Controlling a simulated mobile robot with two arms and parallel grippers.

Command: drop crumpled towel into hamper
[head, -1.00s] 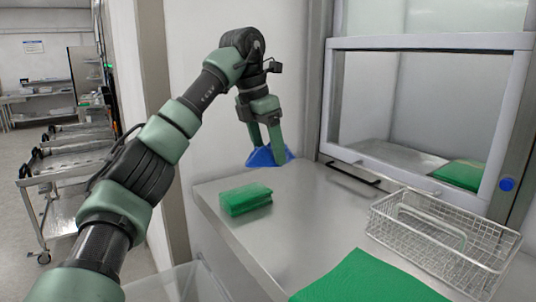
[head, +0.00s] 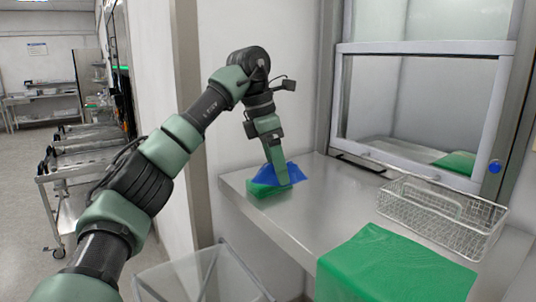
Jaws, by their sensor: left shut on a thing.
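A blue crumpled towel (head: 291,174) is in my left gripper (head: 277,176), which is shut on it. The towel hangs at or just over a folded green towel (head: 268,190) on the left end of the steel counter; whether they touch I cannot tell. A clear-walled bin (head: 203,276), which may be the hamper, stands below the counter's left edge at the bottom of the view. My right gripper is not in view.
A larger green cloth (head: 390,265) lies over the front of the counter (head: 330,205). A wire basket (head: 440,216) stands at the right. Behind is a framed pass-through window (head: 425,110) with green cloth inside. Carts (head: 80,165) stand far left.

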